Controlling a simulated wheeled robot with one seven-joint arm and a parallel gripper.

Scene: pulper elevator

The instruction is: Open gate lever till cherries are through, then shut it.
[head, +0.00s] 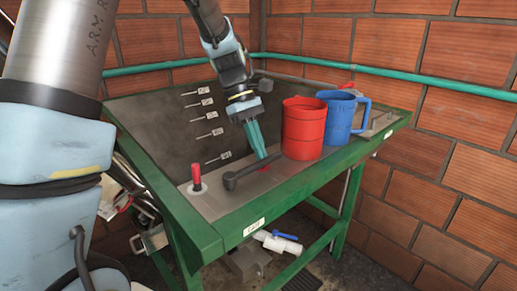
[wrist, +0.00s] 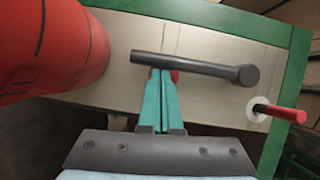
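A dark grey lever (head: 257,168) with a round pivot end lies over the pale metal strip at the table's front. In the wrist view the lever (wrist: 195,64) runs across just beyond my fingertips. My gripper (head: 262,154) points down beside the lever's bar, its teal fingers (wrist: 161,72) close together with no object clearly between them. A small red part (wrist: 175,76) shows at the fingertips, partly hidden; whether they touch it or the lever, I cannot tell. A separate red-handled lever (head: 196,176) stands upright on a white base. No cherries are visible.
A red mug (head: 303,128) and a blue jug (head: 342,120) stand right of my gripper. The green table frame (head: 300,208) borders the panel. Several labelled tools or markings lie on the dark sloped surface. Brick walls and a teal pipe (head: 420,84) are behind.

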